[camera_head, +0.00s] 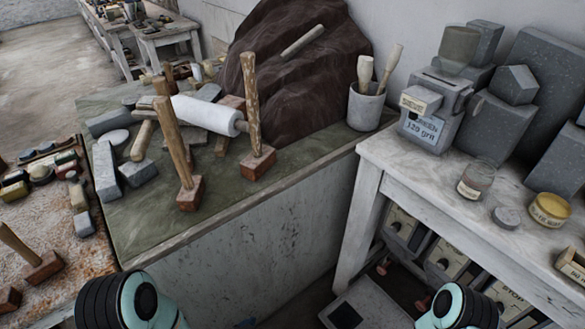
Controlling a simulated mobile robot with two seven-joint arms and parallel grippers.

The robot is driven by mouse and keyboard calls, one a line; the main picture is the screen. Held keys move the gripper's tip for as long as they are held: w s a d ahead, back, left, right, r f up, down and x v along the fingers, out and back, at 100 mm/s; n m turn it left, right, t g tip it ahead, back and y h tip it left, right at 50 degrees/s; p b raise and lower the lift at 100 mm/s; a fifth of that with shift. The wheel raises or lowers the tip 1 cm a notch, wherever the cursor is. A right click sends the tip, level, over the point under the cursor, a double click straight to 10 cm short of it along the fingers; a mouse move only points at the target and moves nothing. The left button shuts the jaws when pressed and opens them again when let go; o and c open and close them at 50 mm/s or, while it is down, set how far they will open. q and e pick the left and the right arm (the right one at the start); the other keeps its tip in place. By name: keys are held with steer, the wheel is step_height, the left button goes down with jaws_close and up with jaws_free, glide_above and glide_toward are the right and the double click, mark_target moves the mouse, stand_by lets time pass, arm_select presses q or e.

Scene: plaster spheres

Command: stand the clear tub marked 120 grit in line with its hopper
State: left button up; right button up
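A clear tub (475,181) with a pale label stands upright on the white table at the right; its label is too small to read. A grey dispenser (432,118) stands behind it to the left, with a translucent hopper (459,46) on top. A yellowish tub (549,210) with a label stands further right. Only teal and black parts of my arms show at the bottom edge; neither gripper is in view.
A round grey disc (506,217) lies between the two tubs. Grey stone blocks (495,125) crowd the table's back. A grey pot (366,106) of tools stands left of the dispenser. The white table's (410,172) front left part is clear.

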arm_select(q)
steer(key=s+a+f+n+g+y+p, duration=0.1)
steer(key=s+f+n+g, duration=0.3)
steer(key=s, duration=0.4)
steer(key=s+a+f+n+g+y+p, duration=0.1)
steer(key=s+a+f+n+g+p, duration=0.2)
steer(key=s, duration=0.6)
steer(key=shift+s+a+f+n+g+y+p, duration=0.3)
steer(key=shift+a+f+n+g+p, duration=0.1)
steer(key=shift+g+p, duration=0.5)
